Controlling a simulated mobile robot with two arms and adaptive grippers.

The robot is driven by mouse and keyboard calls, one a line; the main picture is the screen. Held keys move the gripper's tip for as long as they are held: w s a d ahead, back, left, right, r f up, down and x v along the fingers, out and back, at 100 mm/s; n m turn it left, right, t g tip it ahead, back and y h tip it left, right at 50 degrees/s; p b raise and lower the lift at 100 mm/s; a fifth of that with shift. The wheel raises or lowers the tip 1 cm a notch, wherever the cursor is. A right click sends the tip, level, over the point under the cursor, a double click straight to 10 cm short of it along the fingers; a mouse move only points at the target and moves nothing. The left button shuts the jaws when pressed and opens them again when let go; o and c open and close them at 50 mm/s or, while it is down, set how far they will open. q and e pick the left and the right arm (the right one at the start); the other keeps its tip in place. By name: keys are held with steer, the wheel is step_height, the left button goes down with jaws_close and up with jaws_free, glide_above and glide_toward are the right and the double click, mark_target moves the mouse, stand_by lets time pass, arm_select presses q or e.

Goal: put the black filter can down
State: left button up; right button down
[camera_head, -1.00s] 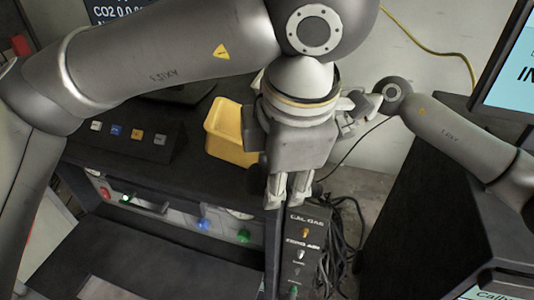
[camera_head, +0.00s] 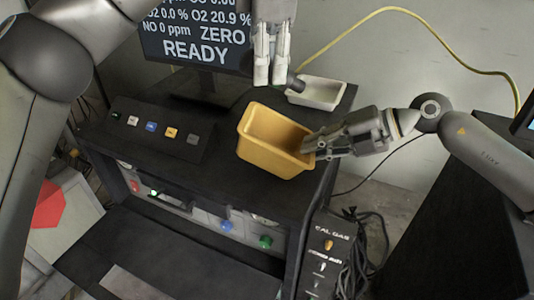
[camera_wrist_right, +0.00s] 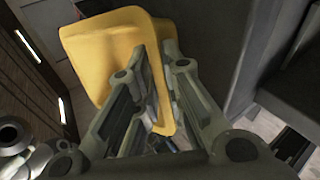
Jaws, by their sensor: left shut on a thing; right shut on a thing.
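My left gripper (camera_head: 270,78) points down at the top of the head view, shut on the black filter can (camera_head: 296,83). Only a small dark part of the can shows, just right of the fingertips and at the left end of a white tray (camera_head: 322,95); the fingers hide the rest. I cannot tell whether the can touches the tray. My right gripper (camera_head: 318,146) is shut on the right wall of a yellow bin (camera_head: 262,150). In the right wrist view, the fingers (camera_wrist_right: 153,75) close over the wall of the yellow bin (camera_wrist_right: 100,50).
The yellow bin stands on the dark bench top beside a button panel (camera_head: 155,136). A display (camera_head: 195,38) stands behind. A cal gas box (camera_head: 325,255) and loose black cables are at lower right. A yellow hose (camera_head: 430,30) runs along the wall.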

arm_select(q)
steer(key=shift+w+a+r, duration=0.25)
steer(key=shift+w+a, duration=0.15)
steer(key=shift+a, duration=0.05)
steer(key=shift+w+a+f, duration=0.2)
steer(key=s+x, duration=0.2)
steer(key=x, duration=0.7)
steer(key=shift+d+f, duration=0.25)
steer(key=shift+f, duration=0.05)
steer(key=shift+f, duration=0.3)
steer(key=o, duration=1)
steer(key=shift+o, duration=0.2)
steer(key=shift+r, duration=0.1)
steer(key=v, duration=1.2)
steer(key=shift+r, duration=0.25)
